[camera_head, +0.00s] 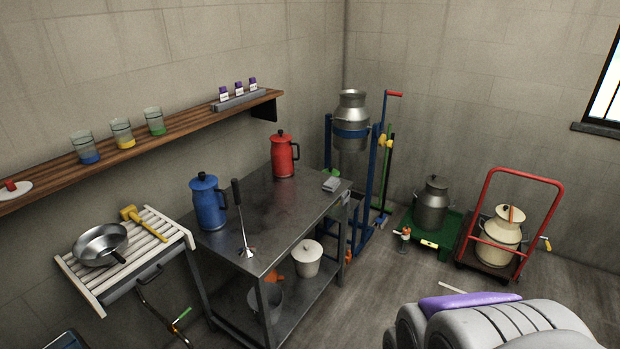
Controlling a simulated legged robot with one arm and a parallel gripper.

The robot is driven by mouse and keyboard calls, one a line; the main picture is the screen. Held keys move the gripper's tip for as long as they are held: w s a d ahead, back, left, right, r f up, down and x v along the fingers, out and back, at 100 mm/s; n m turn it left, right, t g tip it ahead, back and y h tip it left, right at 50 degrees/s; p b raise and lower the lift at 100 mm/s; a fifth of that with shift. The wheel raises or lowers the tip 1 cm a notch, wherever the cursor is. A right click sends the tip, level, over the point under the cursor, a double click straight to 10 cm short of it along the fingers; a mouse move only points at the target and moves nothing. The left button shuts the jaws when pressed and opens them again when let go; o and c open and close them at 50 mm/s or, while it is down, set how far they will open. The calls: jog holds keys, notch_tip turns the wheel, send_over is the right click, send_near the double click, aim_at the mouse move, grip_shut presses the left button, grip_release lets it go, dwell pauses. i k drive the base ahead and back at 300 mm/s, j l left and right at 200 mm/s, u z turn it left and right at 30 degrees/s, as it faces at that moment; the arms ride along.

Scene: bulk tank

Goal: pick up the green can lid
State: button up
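I cannot make out a green can lid for certain. A grey metal can (431,208) with a grey lid stands upright on a green platform (411,230) on the floor. A cream can (498,238) stands on a red-handled trolley. Grey rounded parts with a purple strip at the lower right look like my own arm. My gripper's fingertips do not show.
A metal table (285,205) holds a blue jug (208,204) and a red jug (284,157). A blue stand (367,190) carries another metal can. A slatted rack (150,250) juts from the left wall below a wooden shelf (180,123).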

aim_at(331, 170)
jog(key=i+j+z, duration=0.1)
jog(key=i, duration=0.3)
jog(key=i+j+z, duration=0.15)
jog(key=i+j, duration=0.2)
jog(key=i+l, duration=0.25)
jog(key=i, duration=0.25)
jog(key=i+l, duration=0.25)
jog(key=i, duration=0.25)
jog(key=i+l+u, duration=0.1)
jog(key=i+l, duration=0.15)
jog(key=i, duration=0.3)
jog(key=i+l, duration=0.3)
jog(key=i, duration=0.2)
